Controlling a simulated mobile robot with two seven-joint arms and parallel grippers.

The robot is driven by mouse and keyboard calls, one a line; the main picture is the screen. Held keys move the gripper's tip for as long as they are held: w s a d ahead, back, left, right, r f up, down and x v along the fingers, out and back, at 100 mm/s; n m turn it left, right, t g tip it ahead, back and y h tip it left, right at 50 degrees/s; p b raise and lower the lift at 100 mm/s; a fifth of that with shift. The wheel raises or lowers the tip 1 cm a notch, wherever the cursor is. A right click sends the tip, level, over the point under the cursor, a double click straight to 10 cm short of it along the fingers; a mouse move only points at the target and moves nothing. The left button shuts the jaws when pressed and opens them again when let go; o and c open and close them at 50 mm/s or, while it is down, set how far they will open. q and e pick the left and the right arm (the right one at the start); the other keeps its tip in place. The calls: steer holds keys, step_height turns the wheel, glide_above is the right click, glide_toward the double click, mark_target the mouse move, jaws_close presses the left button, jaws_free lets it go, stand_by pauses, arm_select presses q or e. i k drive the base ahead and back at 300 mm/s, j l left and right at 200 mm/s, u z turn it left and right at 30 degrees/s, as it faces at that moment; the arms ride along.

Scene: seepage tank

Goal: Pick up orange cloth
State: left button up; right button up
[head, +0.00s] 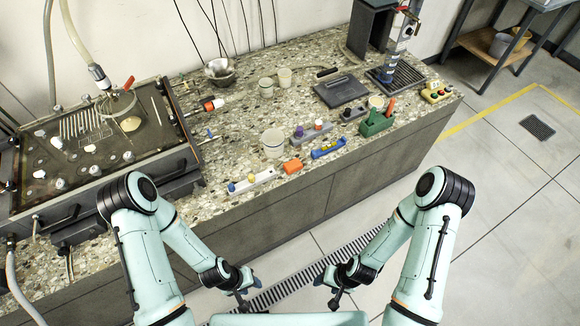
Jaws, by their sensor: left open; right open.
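The orange cloth (293,166) looks like a small folded block. It lies on the speckled counter (228,204) near its front edge, between a pale rack with coloured knobs (251,181) and a blue tray (328,149). My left gripper (249,294) is open and empty, in front of the counter and well below the cloth in the picture. My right gripper (329,291) is open and empty, also in front of the counter, to the right of the left one. Neither gripper touches the cloth.
A seepage tank (92,147) fills the counter's left side. A green holder (376,123) and a dark flat case (341,90) are to the right. Bare counter lies in front of the tank's right end.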

mark_target(295, 165)
steer(key=u, duration=1.4)
steer(key=z, duration=1.45)
steer(key=i+l+u, duration=0.1)
steer(key=l, duration=0.3)
steer(key=i+l+u, duration=0.15)
steer(key=l, duration=0.25)
steer(key=i+l+u, duration=0.1)
steer(key=l, duration=0.3)
steer(key=i, duration=0.05)
